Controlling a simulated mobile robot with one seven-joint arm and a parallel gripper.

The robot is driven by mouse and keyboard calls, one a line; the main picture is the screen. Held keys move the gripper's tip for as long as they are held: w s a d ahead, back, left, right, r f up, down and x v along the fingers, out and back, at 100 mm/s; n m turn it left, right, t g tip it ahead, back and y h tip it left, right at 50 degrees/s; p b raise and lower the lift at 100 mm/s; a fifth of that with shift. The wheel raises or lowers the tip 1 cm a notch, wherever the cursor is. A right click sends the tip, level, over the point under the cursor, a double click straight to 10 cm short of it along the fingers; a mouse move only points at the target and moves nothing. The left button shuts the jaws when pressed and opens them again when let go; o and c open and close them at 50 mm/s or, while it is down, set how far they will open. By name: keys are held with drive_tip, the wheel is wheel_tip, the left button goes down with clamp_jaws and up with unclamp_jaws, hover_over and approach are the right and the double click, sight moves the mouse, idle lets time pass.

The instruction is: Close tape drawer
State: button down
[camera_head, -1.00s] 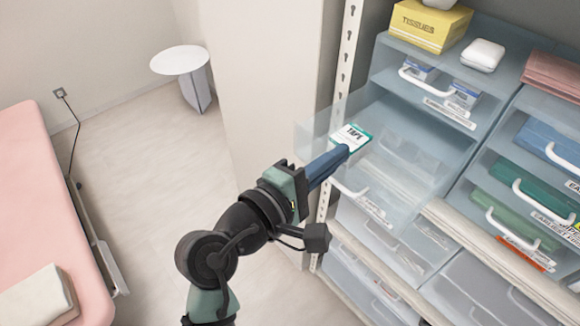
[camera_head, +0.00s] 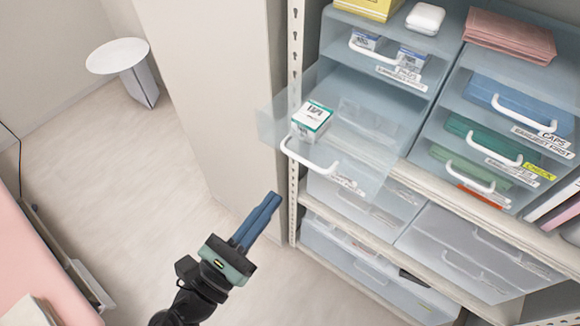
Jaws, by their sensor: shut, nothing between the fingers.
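The tape drawer (camera_head: 266,126) is a clear bluish drawer pulled out of the left drawer unit. It holds a small white and green box (camera_head: 312,120) near its front left part. Its white handle (camera_head: 308,158) is on the front face, and a label (camera_head: 347,184) sits to the right of the handle; I cannot read it. My gripper (camera_head: 272,199) has blue fingers, is shut and empty. In the picture it is below and left of the handle, apart from it, in front of the shelves.
Closed drawers with white handles fill the unit on the right (camera_head: 500,130). Tissues (camera_head: 368,8), a white packet (camera_head: 425,18) and folded pink cloths (camera_head: 510,36) lie on top. A shelf post (camera_head: 296,60) stands beside the open drawer. The floor at left is clear between the pink bed (camera_head: 40,270) and shelves.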

sight(302, 162)
drive_tip(key=p+x, duration=0.2)
drive_tip(key=x, duration=0.4)
drive_tip(key=shift+w+d+r, duration=0.15)
drive_tip(key=shift+w+d, duration=0.1)
drive_tip(key=shift+w, duration=0.05)
drive_tip(key=f+b+x, duration=0.1)
drive_tip(key=b+x, duration=0.1)
drive_tip(key=x, duration=0.5)
drive_tip(key=f+b+x, duration=0.2)
drive_tip(key=b+x, duration=0.1)
drive_tip(key=x, duration=0.3)
drive_tip(key=f+b+x, duration=0.1)
drive_tip(key=b+x, duration=0.2)
drive_tip(key=x, duration=0.4)
drive_tip(key=shift+w+d+f, duration=0.15)
drive_tip(key=shift+w+d, duration=0.4)
drive_tip(key=shift+w, duration=0.05)
drive_tip(key=shift+w+d+b, duration=0.35)
drive_tip(key=shift+w+b, duration=0.2)
drive_tip(key=shift+r, duration=0.45)
drive_tip(key=shift+d+r, duration=0.1)
